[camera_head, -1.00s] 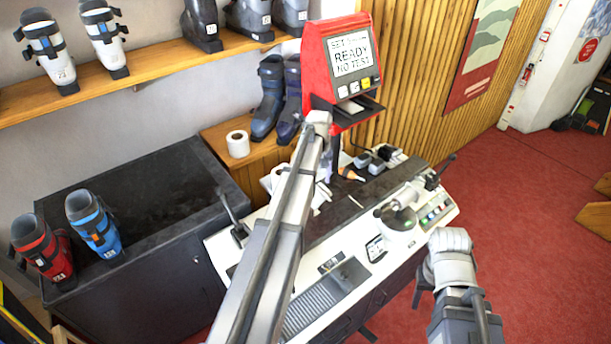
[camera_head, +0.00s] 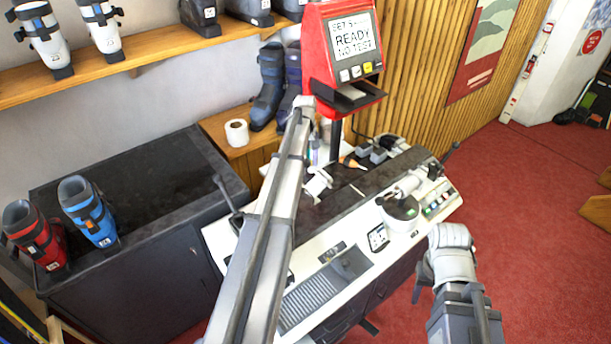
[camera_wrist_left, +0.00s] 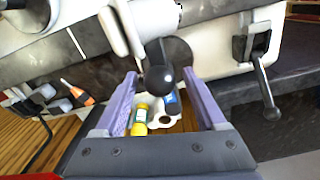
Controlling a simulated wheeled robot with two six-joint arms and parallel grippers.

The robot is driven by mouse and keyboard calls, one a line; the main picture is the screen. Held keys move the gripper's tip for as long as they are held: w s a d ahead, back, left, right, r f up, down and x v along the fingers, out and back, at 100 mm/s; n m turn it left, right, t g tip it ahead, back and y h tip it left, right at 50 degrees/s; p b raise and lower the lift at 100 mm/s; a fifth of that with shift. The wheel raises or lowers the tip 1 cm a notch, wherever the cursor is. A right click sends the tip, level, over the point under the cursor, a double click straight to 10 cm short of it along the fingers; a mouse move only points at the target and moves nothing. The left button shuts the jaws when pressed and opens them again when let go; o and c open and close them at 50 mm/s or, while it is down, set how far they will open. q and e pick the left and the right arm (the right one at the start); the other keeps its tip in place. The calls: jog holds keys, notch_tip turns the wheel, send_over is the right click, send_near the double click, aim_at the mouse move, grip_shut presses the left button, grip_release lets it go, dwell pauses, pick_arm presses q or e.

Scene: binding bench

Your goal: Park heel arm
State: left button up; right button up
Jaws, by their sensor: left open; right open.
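The heel arm looks to be the white part (camera_head: 318,185) on the bench rail, just right of my left forearm in the head view. In the left wrist view a white body (camera_wrist_left: 120,25) carries a short lever with a black ball knob (camera_wrist_left: 158,80). My left gripper (camera_wrist_left: 160,75) is open, its two purple fingers either side of the knob in the picture. I cannot tell whether they touch it. In the head view my left forearm hides most of this gripper. My right gripper (camera_head: 421,283) hangs at the bench's front right, largely hidden by its wrist, and holds nothing visible.
The binding bench (camera_head: 410,245) has another white unit (camera_head: 402,205) at its right end. A dark cabinet (camera_head: 140,200) with ski boots is at left. Red floor at right is clear.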

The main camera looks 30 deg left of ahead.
aim_at(305, 169)
pick_arm(q)
notch_tip(305, 169, down, 3)
jog(key=shift+f+b, duration=0.15)
jog(key=shift+b, duration=0.95)
pick_arm(e)
notch_tip(305, 169, down, 3)
jog(key=shift+f, duration=0.15)
pick_arm(q)
grip_shut()
